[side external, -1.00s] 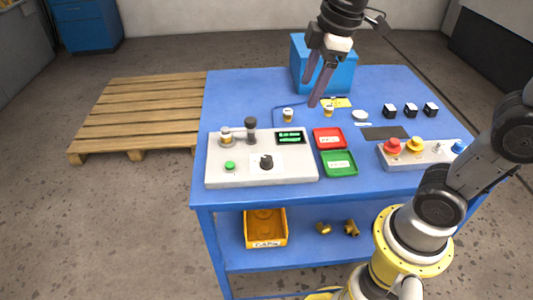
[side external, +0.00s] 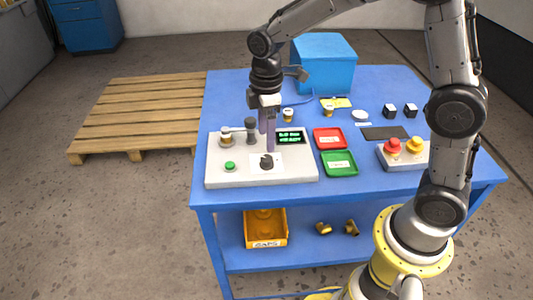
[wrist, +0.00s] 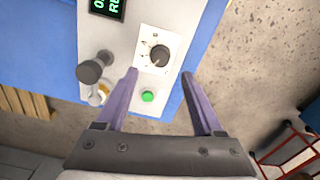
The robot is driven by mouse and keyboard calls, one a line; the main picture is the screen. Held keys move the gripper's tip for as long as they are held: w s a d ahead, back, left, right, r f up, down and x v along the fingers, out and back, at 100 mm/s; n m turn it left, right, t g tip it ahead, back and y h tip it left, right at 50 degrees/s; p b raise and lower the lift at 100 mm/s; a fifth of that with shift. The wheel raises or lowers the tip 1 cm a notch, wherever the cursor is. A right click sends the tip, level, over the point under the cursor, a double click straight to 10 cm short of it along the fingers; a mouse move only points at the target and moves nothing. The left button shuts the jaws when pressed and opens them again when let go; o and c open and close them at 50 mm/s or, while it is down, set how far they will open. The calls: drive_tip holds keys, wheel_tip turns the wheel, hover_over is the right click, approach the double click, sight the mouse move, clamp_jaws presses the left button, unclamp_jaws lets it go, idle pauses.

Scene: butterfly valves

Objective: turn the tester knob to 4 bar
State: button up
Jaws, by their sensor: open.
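The tester panel (side external: 215,174) is a pale grey box on the front left of the blue table. Its black knob (side external: 266,162) sits on a white dial plate, which also shows in the wrist view (wrist: 145,61); the scale marks are too small to read. A green-lit display (side external: 290,137) is behind the knob. My gripper (side external: 267,142) points down above the panel, close to the knob. In the wrist view my gripper (wrist: 159,73) has its fingers apart with nothing between them, and the knob (wrist: 159,55) shows just beyond the fingertips.
On the panel stand a green button (side external: 230,166) and a clamp with a dark handle (side external: 251,131) beside a brass fitting (side external: 225,138). A red tray (side external: 329,138) and a green tray (side external: 339,163) lie to the right. A blue box (side external: 324,64) stands behind.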

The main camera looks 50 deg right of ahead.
sight(266, 158)
wheel_tip(266, 158, down, 7)
drive_tip(key=shift+f, duration=0.1)
drive_tip(key=shift+c, duration=0.2)
clamp_jaws()
idle(0.4)
